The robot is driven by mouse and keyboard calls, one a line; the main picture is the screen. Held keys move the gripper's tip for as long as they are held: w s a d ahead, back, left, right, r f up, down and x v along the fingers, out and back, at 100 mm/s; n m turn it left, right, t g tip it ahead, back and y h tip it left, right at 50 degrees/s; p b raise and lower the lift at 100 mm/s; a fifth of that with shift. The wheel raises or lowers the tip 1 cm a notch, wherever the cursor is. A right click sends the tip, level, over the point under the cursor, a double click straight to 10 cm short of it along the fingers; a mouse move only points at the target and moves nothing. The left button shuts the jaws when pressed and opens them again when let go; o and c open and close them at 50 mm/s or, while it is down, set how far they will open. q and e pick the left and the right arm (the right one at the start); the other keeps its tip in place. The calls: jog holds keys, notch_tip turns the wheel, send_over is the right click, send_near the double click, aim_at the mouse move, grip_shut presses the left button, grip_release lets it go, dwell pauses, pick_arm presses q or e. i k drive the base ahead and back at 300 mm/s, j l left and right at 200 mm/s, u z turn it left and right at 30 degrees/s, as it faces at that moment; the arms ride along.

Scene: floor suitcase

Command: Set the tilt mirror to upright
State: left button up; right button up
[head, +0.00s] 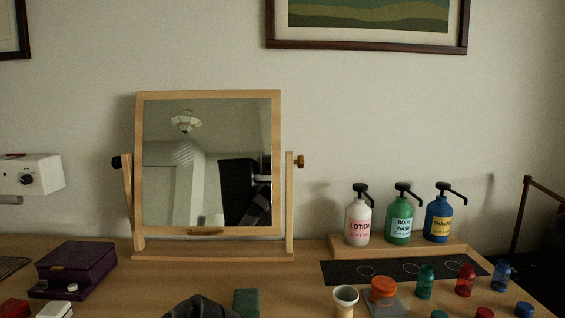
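The tilt mirror (190,200) is a square glass in a light wooden frame, hung between the two posts of a wooden stand (215,253) on the table. A brown knob (299,162) is at the right pivot and a dark knob (118,162) at the left. A small wooden handle or lip (205,232) is on the lower frame edge. The mirror seems to lean slightly back at the top, but the exact angle is hard to judge from the front. The glass reflects a ceiling lamp and a dark shape. I cannot make out either gripper in this view.
A dark shape (202,307), unclear what, and a green block (246,302) are in front of the mirror. A purple box (76,269) is left. Pump bottles (400,222), a white cup (345,299), an orange-lidded jar (383,290) and small bottles are right.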

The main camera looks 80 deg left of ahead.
aim_at(207, 161)
jog(key=u, duration=3)
jog(key=k+j+z, duration=0.1)
jog(key=j+z, duration=0.2)
jog(key=k+j+z, duration=0.15)
jog(key=j+z, duration=0.15)
jog(key=k+j+z, duration=0.15)
jog(key=j+z, duration=0.15)
jog(key=j, duration=0.1)
